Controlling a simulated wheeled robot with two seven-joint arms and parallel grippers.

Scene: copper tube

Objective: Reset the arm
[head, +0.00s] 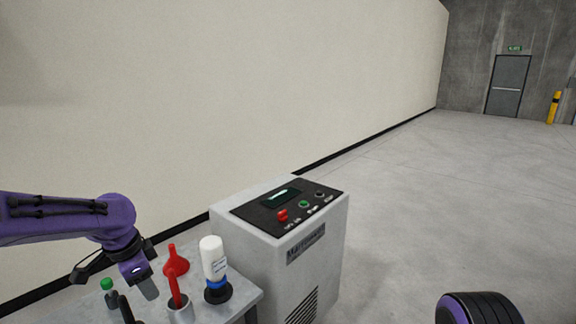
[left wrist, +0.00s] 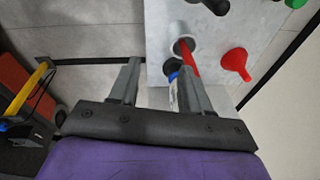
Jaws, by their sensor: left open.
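My left arm comes in from the left in the head view. Its gripper (head: 143,284) hangs over the left part of the small table (head: 243,296), close to the items there. In the left wrist view the two fingers of this gripper (left wrist: 157,72) stand apart. Nothing is held between them; the table edge and floor show in the gap. The right finger overlaps the view of the red-handled item (left wrist: 188,55) in its cup, and I cannot tell whether they touch. My right gripper is not in view.
On the table are a red funnel (head: 176,261), a white bottle (head: 213,258) on a black base, a grey cup (head: 180,312) and a green-capped bottle (head: 109,293). A grey machine (head: 260,250) stands right beside it. Open floor (head: 430,200) lies further right.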

